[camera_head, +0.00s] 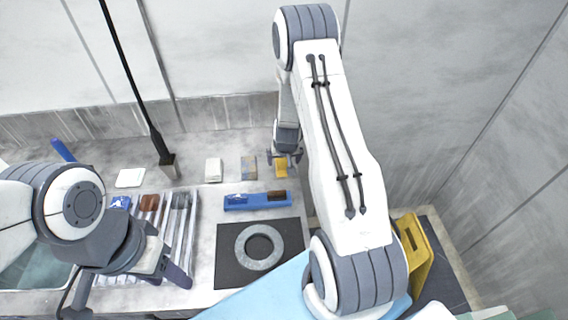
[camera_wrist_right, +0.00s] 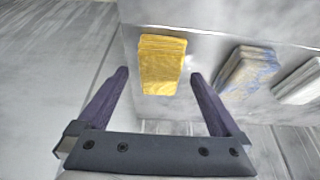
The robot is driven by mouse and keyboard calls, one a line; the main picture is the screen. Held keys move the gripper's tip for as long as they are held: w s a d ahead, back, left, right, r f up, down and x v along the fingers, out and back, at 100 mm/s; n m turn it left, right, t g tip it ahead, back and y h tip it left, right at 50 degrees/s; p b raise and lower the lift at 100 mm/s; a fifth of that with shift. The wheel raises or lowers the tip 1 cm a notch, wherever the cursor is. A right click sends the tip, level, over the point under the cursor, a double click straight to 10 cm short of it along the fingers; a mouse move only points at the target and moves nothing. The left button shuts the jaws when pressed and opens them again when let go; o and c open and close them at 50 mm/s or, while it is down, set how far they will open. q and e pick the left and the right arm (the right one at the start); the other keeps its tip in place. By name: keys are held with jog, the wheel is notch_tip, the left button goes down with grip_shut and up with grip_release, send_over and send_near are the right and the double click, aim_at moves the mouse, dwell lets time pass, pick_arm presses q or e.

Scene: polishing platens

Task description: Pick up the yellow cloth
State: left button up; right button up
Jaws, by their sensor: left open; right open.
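The yellow cloth (camera_head: 281,169) is a small folded stack on the counter, below my right gripper in the head view. In the right wrist view the yellow cloth (camera_wrist_right: 161,64) lies just beyond the fingertips, roughly centred between them. My right gripper (camera_wrist_right: 158,76) is open and empty, its two dark fingers on either side of the line to the cloth. It also shows in the head view (camera_head: 284,158). My left gripper (camera_head: 170,272) is open and empty at the lower left, over the front of the counter near the rack.
Beside the yellow cloth lies a blue-and-tan cloth (camera_head: 249,167), then a white one (camera_head: 213,169). A blue tray (camera_head: 240,202) and a dark mat with a grey ring (camera_head: 236,252) lie nearer. A slatted rack (camera_head: 181,222) stands left. A yellow stand (camera_head: 414,254) is at right.

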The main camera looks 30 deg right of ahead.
aim_at(284, 162)
jog(key=shift+x, duration=1.05)
jog(key=c, duration=1.4)
jog(key=shift+r, duration=0.1)
notch_tip(284, 162, up, 4)
jog(key=shift+w+r+p, duration=0.1)
jog(key=shift+r+p, duration=0.05)
jog(key=shift+p, duration=0.3)
notch_tip(284, 162, up, 6)
jog(key=p, duration=0.3)
jog(key=shift+p, duration=0.35)
jog(key=shift+f, duration=0.25)
